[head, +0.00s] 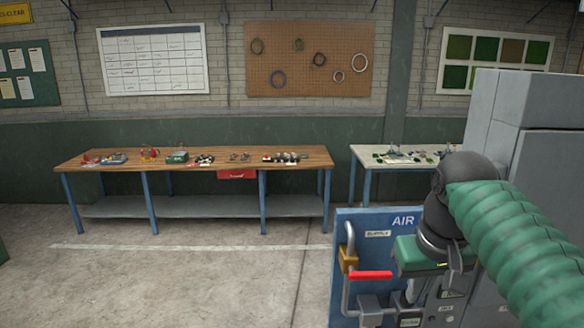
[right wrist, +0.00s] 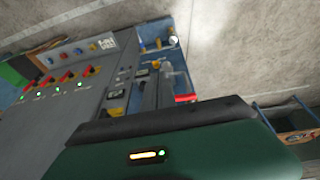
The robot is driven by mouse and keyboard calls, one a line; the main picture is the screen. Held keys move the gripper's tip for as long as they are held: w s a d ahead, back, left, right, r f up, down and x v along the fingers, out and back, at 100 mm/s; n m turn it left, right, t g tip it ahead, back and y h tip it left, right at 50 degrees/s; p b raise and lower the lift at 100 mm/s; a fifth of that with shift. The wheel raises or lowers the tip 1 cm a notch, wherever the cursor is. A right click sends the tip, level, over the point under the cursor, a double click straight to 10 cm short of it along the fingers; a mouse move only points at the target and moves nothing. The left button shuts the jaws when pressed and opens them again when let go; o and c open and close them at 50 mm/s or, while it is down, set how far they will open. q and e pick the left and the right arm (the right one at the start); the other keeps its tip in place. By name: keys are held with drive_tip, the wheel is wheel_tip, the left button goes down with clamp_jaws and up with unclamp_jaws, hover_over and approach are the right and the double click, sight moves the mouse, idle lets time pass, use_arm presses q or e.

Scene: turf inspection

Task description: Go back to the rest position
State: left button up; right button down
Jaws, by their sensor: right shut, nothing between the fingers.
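My right arm comes in from the right in the head view with a green ribbed sleeve and a dark wrist. My right gripper (head: 450,282) points down in front of the blue air panel (head: 376,222), partly hidden by its own green housing. It is shut and holds nothing. I cannot tell its exact distance from the panel. A red-handled lever (head: 370,275) sits to its left, apart from it in the picture. In the right wrist view, the red handle (right wrist: 186,98) shows beyond my green housing; the fingertips are not seen there. My left gripper is not in view.
A grey cabinet (head: 540,150) stands close on the right. A control panel with lights and red and yellow switches (right wrist: 60,100) shows in the wrist view. A wooden workbench (head: 210,151) and a pale table (head: 360,153) stand farther back. The floor (head: 190,280) at left is clear.

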wheel_tip(320, 180, down, 24)
drive_tip(key=s+f+b, duration=0.1)
drive_tip(key=s+b, duration=0.1)
drive_tip(key=b, duration=0.5)
drive_tip(key=s+f+b, duration=0.1)
drive_tip(key=s+f, duration=0.3)
drive_tip(key=f, duration=0.2)
drive_tip(key=s+a+f+b, duration=0.1)
drive_tip(key=s+f+b, duration=0.1)
drive_tip(key=s+f, duration=0.2)
drive_tip(key=s+f+b, duration=0.1)
drive_tip(key=s+f, duration=0.3)
drive_tip(key=f, duration=0.6)
drive_tip(key=shift+a+f+g+b, duration=0.25)
drive_tip(key=shift+a+g+b, duration=0.05)
drive_tip(key=shift+g+b, duration=0.1)
drive_tip(key=shift+w, duration=0.15)
